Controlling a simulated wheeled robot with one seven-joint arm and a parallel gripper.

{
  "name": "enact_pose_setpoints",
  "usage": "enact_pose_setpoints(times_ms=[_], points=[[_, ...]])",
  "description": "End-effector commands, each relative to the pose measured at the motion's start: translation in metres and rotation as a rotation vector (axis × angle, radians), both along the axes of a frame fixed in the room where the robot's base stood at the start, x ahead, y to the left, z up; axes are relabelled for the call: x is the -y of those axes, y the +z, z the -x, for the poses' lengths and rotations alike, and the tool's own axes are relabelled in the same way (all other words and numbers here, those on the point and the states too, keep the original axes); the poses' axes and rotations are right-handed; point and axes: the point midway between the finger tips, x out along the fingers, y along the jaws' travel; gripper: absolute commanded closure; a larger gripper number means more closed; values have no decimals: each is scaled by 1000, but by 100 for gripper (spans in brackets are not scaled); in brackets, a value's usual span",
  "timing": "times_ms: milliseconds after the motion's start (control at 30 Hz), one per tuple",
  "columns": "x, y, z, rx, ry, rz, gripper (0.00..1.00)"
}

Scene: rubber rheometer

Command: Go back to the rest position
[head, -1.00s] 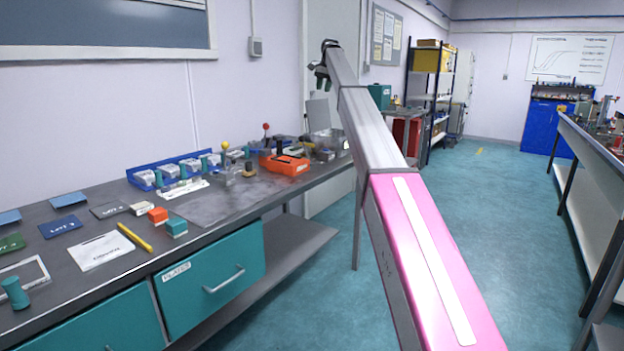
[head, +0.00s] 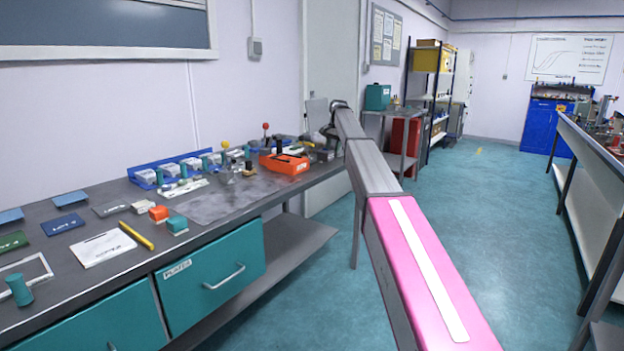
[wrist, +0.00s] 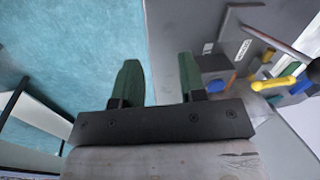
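My arm reaches forward from the lower right of the head view, and its far end is beside the far end of the left workbench (head: 300,215). My gripper (wrist: 158,85) shows in the wrist view with its two green fingers spread well apart and nothing between them. The floor and the bench's edge show beyond the fingers. In the head view the fingers are too small and hidden to make out.
An orange tray (head: 284,162), blue bins (head: 170,171) and several small items lie on the left bench. A side table with a teal case (head: 377,97) stands behind my arm. Another bench (head: 590,150) is at the right. The floor (head: 480,200) between is clear.

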Motion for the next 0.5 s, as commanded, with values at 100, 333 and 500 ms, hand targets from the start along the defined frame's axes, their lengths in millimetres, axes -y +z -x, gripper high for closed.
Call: enact_pose_setpoints(times_ms=[100, 333, 500], points=[[13, -66, 55, -6, 39, 15, 62], [34, -172, 147, -13, 123, 44, 62], [50, -245, 230, -20, 194, 68, 62]])
